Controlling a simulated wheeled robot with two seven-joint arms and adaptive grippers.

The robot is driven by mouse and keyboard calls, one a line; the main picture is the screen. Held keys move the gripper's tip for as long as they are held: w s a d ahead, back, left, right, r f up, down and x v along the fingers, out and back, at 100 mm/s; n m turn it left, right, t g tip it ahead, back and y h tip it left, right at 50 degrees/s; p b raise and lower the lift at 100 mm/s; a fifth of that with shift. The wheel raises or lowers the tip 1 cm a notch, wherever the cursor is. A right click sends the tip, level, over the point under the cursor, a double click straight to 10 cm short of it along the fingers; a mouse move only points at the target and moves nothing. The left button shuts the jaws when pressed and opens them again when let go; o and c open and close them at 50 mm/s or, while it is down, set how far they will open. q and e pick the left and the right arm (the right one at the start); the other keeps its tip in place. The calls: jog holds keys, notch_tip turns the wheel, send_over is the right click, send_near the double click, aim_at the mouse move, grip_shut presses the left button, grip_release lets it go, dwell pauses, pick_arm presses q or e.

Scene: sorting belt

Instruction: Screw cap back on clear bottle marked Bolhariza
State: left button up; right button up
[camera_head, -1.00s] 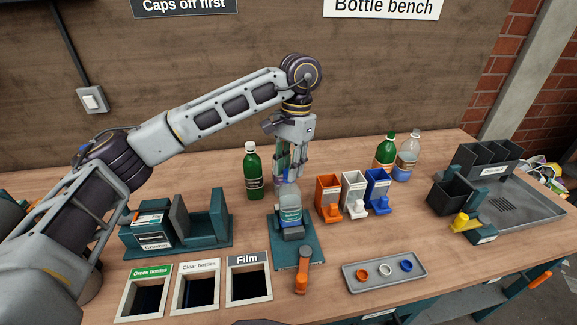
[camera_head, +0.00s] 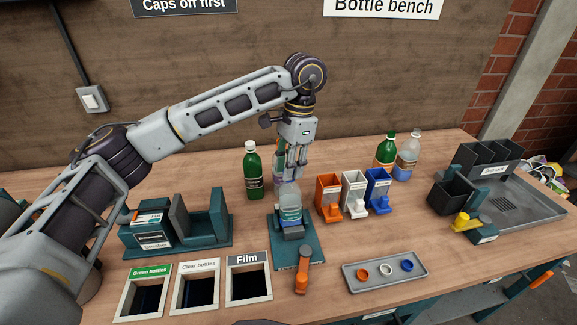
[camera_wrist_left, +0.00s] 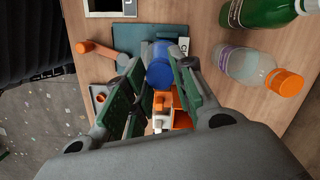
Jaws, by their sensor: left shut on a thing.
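A clear bottle (camera_head: 290,213) with a blue and white label stands upright in the teal clamp stand (camera_head: 296,252) at the middle of the bench. I cannot read its name. My left gripper (camera_head: 292,176) points down over the bottle's top. In the left wrist view, its fingers (camera_wrist_left: 160,88) are around a blue cap (camera_wrist_left: 160,74) at their tips. Whether the cap sits on the bottle's neck or just above it, I cannot tell. My right gripper is not in view.
An orange-handled lever (camera_head: 302,277) is in front of the stand. Orange (camera_head: 328,197), white (camera_head: 354,194) and blue bins (camera_head: 378,189) stand to its right. A green bottle (camera_head: 253,172) and an orange-capped clear bottle (camera_wrist_left: 250,67) stand behind. A tray (camera_head: 385,270) holds loose caps.

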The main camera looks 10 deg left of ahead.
pick_arm(q)
jog(key=shift+f+m, duration=0.2)
jog(key=shift+m, duration=0.1)
jog(key=o, duration=1.1)
jog(key=shift+a, duration=0.1)
jog(key=shift+r, duration=0.2)
jog(key=shift+w+d+r, duration=0.1)
jog(key=shift+r, duration=1.15)
jog(key=shift+w+d+r, duration=0.1)
jog(key=shift+w+r, duration=0.05)
jog(key=shift+r, duration=1.15)
jog(key=shift+w+d+r, duration=0.1)
jog(key=shift+r, duration=1.15)
jog(key=shift+f, duration=0.1)
jog(key=shift+s+a+f, duration=0.1)
jog(key=shift+s+f, duration=0.05)
jog(key=shift+f, duration=1.2)
jog(key=shift+s+a+f, duration=0.1)
jog(key=shift+f, duration=1.2)
